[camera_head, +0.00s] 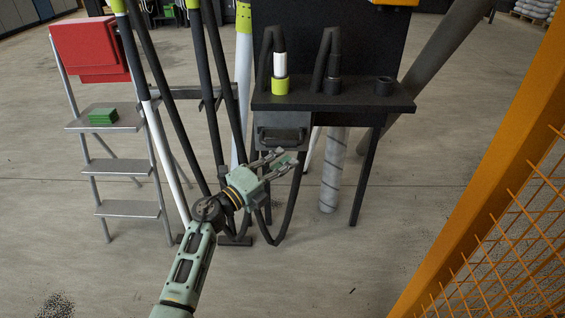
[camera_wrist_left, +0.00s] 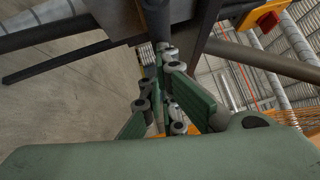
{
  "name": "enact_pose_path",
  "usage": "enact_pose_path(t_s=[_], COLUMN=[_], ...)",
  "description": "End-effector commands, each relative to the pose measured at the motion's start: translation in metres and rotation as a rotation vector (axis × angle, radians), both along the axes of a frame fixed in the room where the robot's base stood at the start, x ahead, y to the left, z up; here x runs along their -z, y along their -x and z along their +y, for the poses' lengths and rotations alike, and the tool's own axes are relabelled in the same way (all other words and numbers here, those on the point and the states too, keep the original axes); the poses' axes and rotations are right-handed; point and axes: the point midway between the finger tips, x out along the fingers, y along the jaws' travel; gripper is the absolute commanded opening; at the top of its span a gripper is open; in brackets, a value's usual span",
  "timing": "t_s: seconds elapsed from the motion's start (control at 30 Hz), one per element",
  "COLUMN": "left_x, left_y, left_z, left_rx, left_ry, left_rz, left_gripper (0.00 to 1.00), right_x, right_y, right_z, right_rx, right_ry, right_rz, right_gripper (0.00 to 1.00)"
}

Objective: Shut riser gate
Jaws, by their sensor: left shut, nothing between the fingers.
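My left gripper (camera_head: 284,161) is pale green and reaches in from the lower left in the head view. It is shut and empty, in front of and a little below the left underside of the black shelf (camera_head: 350,102). In the left wrist view its fingers (camera_wrist_left: 163,65) point away from the camera, towards dark bars. A grey box with a front handle (camera_head: 282,133) hangs under the shelf, just above the gripper. A spiral-banded grey pipe (camera_head: 333,172) stands right of the gripper, apart from it. I cannot tell which part is the riser gate. My right gripper is not in view.
Black hoses (camera_head: 206,95) hang beside the gripper. A step ladder (camera_head: 121,166) with a green block (camera_head: 103,116) and a red box (camera_head: 90,47) stands left. An orange mesh fence (camera_head: 490,170) borders the right. The front floor is clear.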

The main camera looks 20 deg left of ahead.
Motion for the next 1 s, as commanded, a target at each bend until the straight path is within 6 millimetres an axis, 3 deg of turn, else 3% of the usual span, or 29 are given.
enact_pose_path(t_s=[0.23,0.47,0.73,0.87,1.0], left_x=[0.0,-0.001,-0.004,-0.003,0.0], left_y=[-0.001,-0.02,-0.021,-0.016,0.003], left_z=[0.0,0.007,0.009,0.013,0.024], left_rx=[0.0,-0.002,-0.01,-0.011,-0.011], left_ry=[0.0,-0.002,0.001,0.0,-0.004], left_rz=[0.0,0.0,-0.002,-0.003,-0.003], left_gripper=[0.0,0.0,0.0,0.0,0.0], right_x=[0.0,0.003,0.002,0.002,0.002], right_y=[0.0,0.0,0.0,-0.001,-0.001], right_z=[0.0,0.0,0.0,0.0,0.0], right_rx=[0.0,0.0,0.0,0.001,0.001], right_ry=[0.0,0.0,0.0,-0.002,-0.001], right_rz=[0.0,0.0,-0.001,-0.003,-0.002], right_gripper=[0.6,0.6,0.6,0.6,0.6])
